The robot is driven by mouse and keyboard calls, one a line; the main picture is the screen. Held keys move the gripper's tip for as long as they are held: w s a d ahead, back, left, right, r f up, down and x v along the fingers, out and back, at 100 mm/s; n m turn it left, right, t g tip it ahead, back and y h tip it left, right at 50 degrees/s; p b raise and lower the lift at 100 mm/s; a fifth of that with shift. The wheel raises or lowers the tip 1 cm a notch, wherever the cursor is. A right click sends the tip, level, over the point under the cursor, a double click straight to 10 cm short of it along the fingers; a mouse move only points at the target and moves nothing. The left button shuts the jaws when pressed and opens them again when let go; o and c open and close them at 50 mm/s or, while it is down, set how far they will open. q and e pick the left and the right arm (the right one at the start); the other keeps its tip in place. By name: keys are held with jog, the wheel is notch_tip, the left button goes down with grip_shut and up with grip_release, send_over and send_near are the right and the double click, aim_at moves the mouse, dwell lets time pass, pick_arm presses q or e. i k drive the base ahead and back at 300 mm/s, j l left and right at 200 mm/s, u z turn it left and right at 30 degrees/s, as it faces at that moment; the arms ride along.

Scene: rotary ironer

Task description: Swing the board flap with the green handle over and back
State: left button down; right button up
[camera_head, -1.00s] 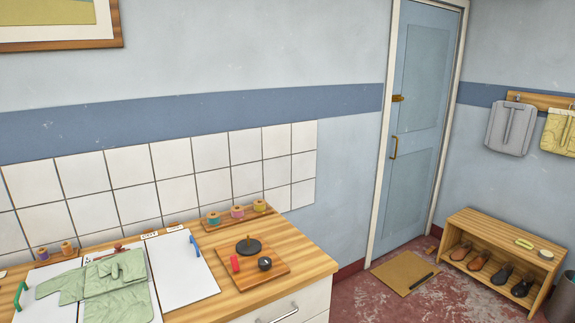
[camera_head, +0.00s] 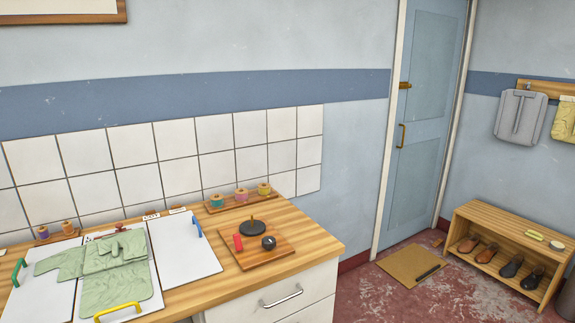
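The folding board lies on the wooden counter at the lower left, with white flaps side by side. The left flap (camera_head: 42,297) has a green handle (camera_head: 19,270) at its outer left edge. A light green shirt (camera_head: 108,265) lies spread over the middle panel, with one sleeve reaching onto the left flap. The right flap (camera_head: 186,262) is flat and has a blue handle (camera_head: 197,227). A yellow handle (camera_head: 118,312) shows at the near edge of the middle. Neither of my grippers is in view.
A small wooden board (camera_head: 258,247) with a red item and dark round items lies right of the flaps. Thread spools (camera_head: 240,195) stand along the tiled wall. A shoe bench (camera_head: 508,240) and a door (camera_head: 420,130) are at the right.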

aim_at(41, 299)
jog(key=u, duration=1.5)
jog(key=i+j+z, duration=0.1)
jog(key=j, duration=0.2)
jog(key=i+j+z, duration=0.25)
jog(key=j, duration=0.35)
jog(key=i+j+z, duration=0.1)
jog(key=j, duration=0.2)
